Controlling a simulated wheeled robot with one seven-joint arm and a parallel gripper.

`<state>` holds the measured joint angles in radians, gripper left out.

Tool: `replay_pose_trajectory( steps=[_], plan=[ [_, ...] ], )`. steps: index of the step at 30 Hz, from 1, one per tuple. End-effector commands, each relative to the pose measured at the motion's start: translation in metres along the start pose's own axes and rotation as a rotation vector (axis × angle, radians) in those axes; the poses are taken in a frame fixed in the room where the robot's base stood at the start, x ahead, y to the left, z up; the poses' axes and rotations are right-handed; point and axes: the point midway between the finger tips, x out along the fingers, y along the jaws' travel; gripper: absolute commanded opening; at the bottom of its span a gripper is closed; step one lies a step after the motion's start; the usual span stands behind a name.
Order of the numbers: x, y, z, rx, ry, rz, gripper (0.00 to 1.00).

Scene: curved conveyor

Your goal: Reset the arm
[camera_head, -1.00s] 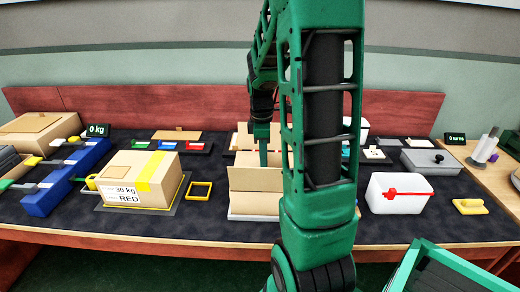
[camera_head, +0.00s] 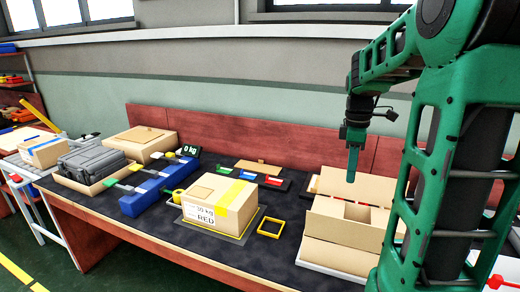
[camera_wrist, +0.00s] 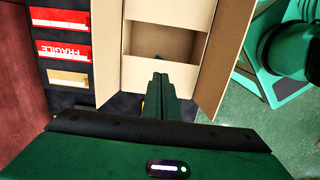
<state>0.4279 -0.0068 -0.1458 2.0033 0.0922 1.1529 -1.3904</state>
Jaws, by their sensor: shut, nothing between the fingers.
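My arm rises on the right of the head view and bends over the bench. My gripper (camera_head: 352,165) points down above the open cardboard box (camera_head: 335,226), with its fingers together and empty. In the wrist view my gripper (camera_wrist: 160,82) is a closed narrow pair of green fingers in front of the box (camera_wrist: 165,70), whose flaps stand open. The box inside looks divided by a cardboard wall. The fingers appear above the box, apart from it.
A taped carton marked RED (camera_head: 217,205) stands on the bench left of the open box. A yellow square frame (camera_head: 270,228) lies between them. A blue block stand (camera_head: 145,195), a grey case (camera_head: 92,162) and another carton (camera_head: 142,142) are further left. Dark bench surface is clear in front.

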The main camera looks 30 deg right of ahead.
Motion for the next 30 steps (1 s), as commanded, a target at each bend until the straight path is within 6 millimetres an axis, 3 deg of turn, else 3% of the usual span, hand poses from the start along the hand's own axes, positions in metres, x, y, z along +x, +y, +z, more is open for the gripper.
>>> replay_pose_trajectory(
  steps=[5, 8, 11, 18, 30],
  plan=[
    [0.0, -0.002, -0.003, 0.007, 0.002, 0.005, 0.0],
    [0.002, -0.011, -0.015, 0.044, 0.013, 0.027, 0.0],
    [0.005, -0.03, -0.038, 0.12, 0.04, 0.069, 0.0],
    [0.019, -0.094, -0.098, 0.378, 0.179, 0.158, 0.0],
    [0.034, -0.163, -0.138, 0.631, 0.354, 0.157, 0.0]
  ],
)
